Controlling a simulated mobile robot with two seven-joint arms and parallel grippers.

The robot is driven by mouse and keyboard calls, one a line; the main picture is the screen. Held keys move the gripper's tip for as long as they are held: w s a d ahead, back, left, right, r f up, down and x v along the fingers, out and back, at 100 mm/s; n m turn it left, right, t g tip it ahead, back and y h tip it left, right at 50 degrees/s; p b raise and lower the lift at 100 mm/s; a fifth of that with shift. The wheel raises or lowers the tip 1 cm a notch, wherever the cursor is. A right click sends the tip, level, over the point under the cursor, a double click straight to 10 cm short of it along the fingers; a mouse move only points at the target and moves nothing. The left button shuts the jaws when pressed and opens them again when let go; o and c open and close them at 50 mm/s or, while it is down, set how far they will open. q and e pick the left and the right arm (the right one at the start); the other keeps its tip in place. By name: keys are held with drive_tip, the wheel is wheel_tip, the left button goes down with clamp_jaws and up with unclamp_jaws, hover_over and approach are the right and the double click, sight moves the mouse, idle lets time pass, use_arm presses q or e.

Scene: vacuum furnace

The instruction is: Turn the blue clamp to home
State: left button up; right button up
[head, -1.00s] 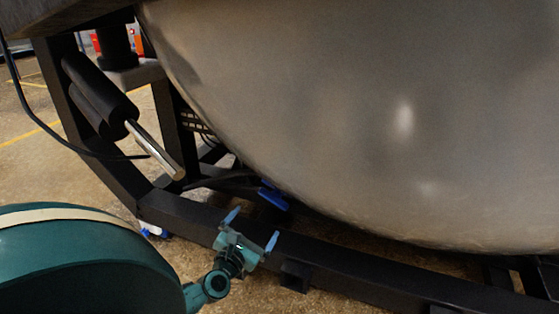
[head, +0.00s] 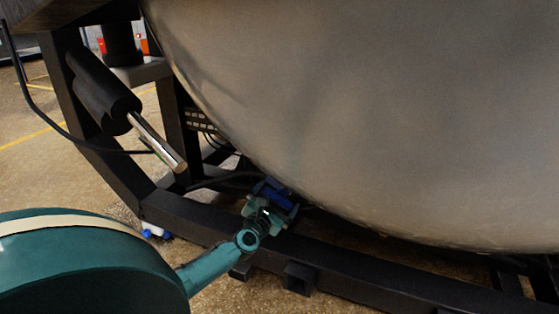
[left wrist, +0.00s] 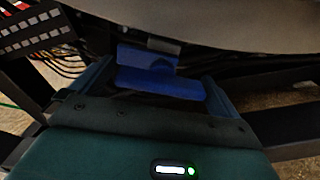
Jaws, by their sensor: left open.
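The blue clamp (head: 278,193) sits under the lower edge of the large metal vessel, just above the black frame. In the left wrist view the blue clamp (left wrist: 160,82) lies between the fingers, with an upper block and a wider lower bar. My left gripper (head: 270,201) is open around it in the head view, partly covering it. In the left wrist view my left gripper (left wrist: 153,82) has one finger at each side of the clamp. I cannot tell whether either finger touches it. My right gripper is not in view.
The metal vessel (head: 370,120) fills the upper right, close above the left gripper. A black frame beam (head: 340,275) runs below. A black cylinder with a shiny rod (head: 155,140) stands to the left. Cables (left wrist: 65,55) hang beside the clamp.

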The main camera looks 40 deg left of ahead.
use_arm(q)
drive_tip(key=shift+c, duration=0.3)
drive_tip(key=c, duration=0.6)
drive_tip(key=shift+c, duration=0.2)
